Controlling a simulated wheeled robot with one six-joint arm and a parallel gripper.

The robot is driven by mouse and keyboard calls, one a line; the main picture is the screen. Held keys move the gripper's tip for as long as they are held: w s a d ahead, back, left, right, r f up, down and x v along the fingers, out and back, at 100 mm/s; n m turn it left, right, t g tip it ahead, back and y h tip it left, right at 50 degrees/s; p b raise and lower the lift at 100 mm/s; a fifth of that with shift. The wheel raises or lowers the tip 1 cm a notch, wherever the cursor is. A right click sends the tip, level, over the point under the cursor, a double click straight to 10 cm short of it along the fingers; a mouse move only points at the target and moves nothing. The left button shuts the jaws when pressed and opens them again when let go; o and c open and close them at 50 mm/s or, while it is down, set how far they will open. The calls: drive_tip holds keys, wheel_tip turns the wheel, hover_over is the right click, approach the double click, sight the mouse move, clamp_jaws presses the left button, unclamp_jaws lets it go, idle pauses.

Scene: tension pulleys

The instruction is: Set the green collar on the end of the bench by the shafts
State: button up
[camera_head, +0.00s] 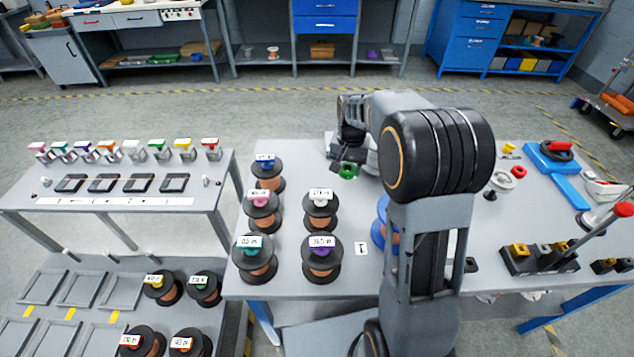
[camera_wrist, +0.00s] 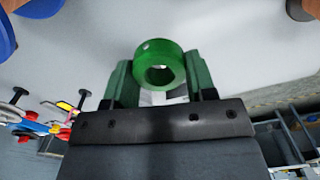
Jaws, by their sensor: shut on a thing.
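The green collar (camera_head: 348,171) is a short ring with a round bore. It also shows in the wrist view (camera_wrist: 150,51), held at the tips of my gripper (camera_wrist: 160,78). The two green fingers are on either side of the collar, shut on it. In the head view my gripper (camera_head: 346,160) is over the back middle of the grey bench (camera_head: 300,289), partly hidden by my arm. I cannot tell from these views how high the collar is above the bench. I cannot tell which items are the shafts.
Labelled spools (camera_head: 319,258) stand on the bench's left half. A blue spool (camera_head: 381,222) is partly behind my arm. A blue stand (camera_head: 557,168), a dark block with knobs (camera_head: 540,259) and a red-topped rod (camera_head: 602,226) stand at the right.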

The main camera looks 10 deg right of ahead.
drive_tip(key=w+a+f, duration=0.2)
drive_tip(key=w, duration=0.2)
hover_over(324, 181)
drive_tip(key=f, duration=0.3)
drive_tip(key=s+f, duration=0.1)
drive_tip(key=shift+d+f, duration=0.3)
drive_tip(key=shift+f, duration=0.1)
drive_tip(key=shift+w+a+f, duration=0.25)
drive_tip(key=shift+w+f, duration=0.25)
drive_tip(key=shift+f, duration=1.65)
drive_tip(key=shift+f, duration=0.1)
drive_tip(key=o, duration=0.9)
